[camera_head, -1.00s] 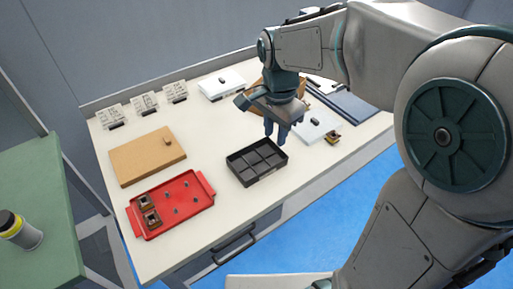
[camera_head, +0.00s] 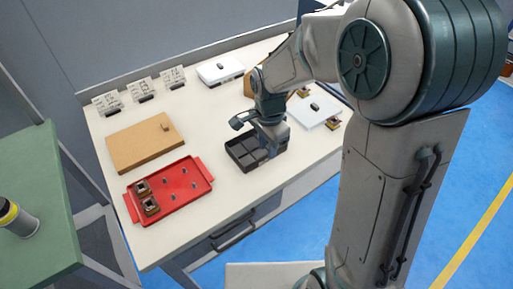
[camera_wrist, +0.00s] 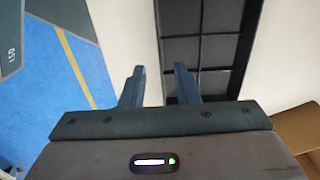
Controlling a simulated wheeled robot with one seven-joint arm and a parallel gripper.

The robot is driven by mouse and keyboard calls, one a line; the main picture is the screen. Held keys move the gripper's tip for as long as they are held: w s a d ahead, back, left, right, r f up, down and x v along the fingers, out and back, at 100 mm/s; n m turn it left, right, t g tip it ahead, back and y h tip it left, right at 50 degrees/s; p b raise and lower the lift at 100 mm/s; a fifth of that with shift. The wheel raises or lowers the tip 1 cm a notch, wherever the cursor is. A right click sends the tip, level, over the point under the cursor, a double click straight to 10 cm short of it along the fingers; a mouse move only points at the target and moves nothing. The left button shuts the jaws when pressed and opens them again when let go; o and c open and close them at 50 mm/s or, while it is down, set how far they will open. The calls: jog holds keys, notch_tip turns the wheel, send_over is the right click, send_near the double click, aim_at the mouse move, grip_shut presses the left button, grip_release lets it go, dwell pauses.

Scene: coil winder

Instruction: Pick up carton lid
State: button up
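A flat brown cardboard-coloured panel with a small knob, which looks like the carton lid (camera_head: 140,147), lies on the table behind the red tray. My gripper (camera_head: 276,146) is well to its right, at the right side of the black divided tray (camera_head: 237,156). In the wrist view my gripper (camera_wrist: 160,84) has its two fingers apart with nothing held. The black tray's edge (camera_wrist: 160,40) shows between and beyond the fingers; I cannot tell if they touch it. A brown carton (camera_head: 249,88) stands at the back, mostly hidden by my arm; a brown edge (camera_wrist: 297,128) shows in the wrist view.
White lids with dark knobs lie at the back (camera_head: 218,72) and right (camera_head: 307,116). Label cards (camera_head: 141,91) stand along the back edge. Bare table lies between panel and black tray.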

aim_at(267, 152)
jog(key=shift+w+f, duration=0.1)
jog(key=shift+f, duration=1.25)
jog(key=shift+f+b, duration=0.25)
jog(key=shift+b, duration=0.05)
grip_shut()
